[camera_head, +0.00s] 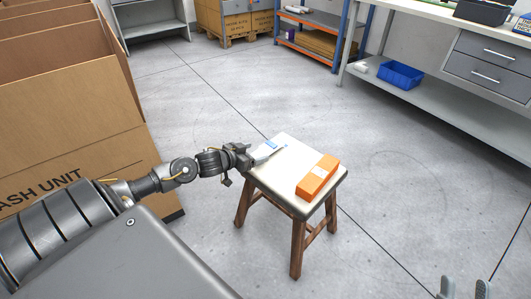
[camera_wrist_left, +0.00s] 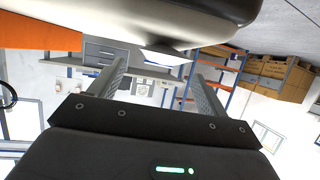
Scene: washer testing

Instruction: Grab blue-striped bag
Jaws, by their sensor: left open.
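The blue-and-white bag (camera_head: 268,148) lies near the far left edge of the stool seat (camera_head: 283,157). My left gripper (camera_head: 254,157) is at the stool's left edge, right beside the bag. In the left wrist view, which is upside down, the fingers (camera_wrist_left: 160,85) stand apart with nothing clearly gripped. A pale bag edge (camera_wrist_left: 168,56) sticks out from the stool's rim (camera_wrist_left: 200,35), ahead of the gap between the fingers. The bag's stripes cannot be made out there. My right gripper's two grey fingers (camera_head: 463,288) show apart at the bottom right, empty.
An orange box (camera_head: 318,177) with a white label lies on the stool, right of the bag. Large cardboard boxes (camera_head: 75,105) stand at the left, near my left arm. A workbench with a blue bin (camera_head: 400,74) is at the back right. The floor around the stool is clear.

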